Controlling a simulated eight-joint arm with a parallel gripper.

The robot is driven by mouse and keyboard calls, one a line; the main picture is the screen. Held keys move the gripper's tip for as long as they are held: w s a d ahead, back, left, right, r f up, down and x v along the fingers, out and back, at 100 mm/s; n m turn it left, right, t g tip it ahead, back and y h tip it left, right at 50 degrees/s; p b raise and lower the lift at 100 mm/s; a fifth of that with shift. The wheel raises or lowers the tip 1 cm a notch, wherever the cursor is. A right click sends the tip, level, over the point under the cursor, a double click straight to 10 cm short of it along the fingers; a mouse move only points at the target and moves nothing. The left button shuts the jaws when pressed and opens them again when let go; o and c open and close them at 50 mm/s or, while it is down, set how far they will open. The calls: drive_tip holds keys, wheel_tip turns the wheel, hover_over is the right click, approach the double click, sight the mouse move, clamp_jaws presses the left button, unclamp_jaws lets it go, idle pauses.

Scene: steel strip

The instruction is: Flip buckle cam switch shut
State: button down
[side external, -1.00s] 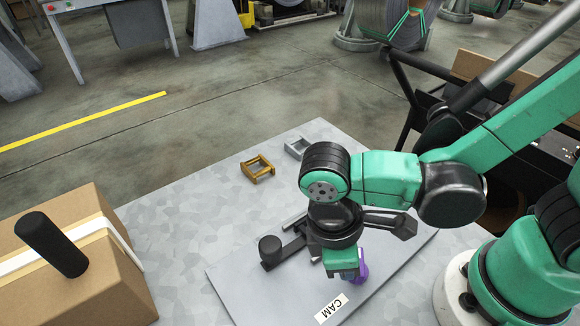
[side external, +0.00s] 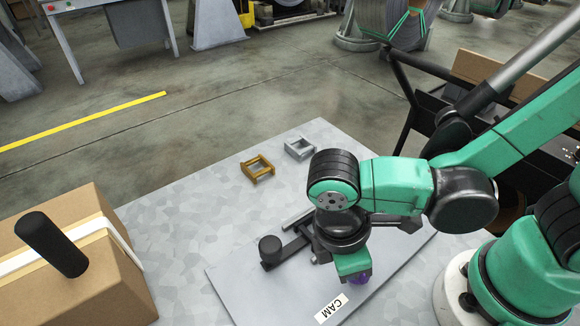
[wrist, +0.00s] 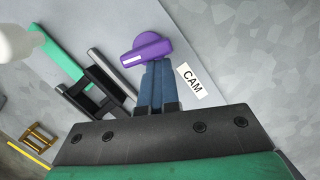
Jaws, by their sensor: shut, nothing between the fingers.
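The purple cam switch (wrist: 146,50) is a round knob with a raised bar and a white mark, on a grey plate beside the CAM label (wrist: 190,82). In the side view only a bit of purple (side external: 363,280) shows under my wrist. My gripper (wrist: 158,68) has its blue fingers together with nothing between them. Their tips are right at the bar of the switch; I cannot tell whether they touch it. The fingers are hidden in the side view. The CAM label also shows in the side view (side external: 331,308).
A black lever with a round knob (side external: 270,246) lies on the plate, left of my wrist. A brass buckle frame (side external: 257,168) and a silver one (side external: 299,148) lie on the table behind. A cardboard box (side external: 95,262) with a strap and a black handle stands left.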

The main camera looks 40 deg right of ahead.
drive_tip(key=shift+w+d, duration=0.4)
drive_tip(key=shift+w, duration=0.2)
drive_tip(key=shift+w+a, duration=0.1)
drive_tip(key=shift+a, duration=0.1)
drive_tip(key=w+a, duration=0.1)
drive_tip(key=a, duration=0.2)
drive_tip(key=shift+w, duration=0.35)
drive_tip(key=v, duration=1)
drive_tip(key=shift+a, duration=0.15)
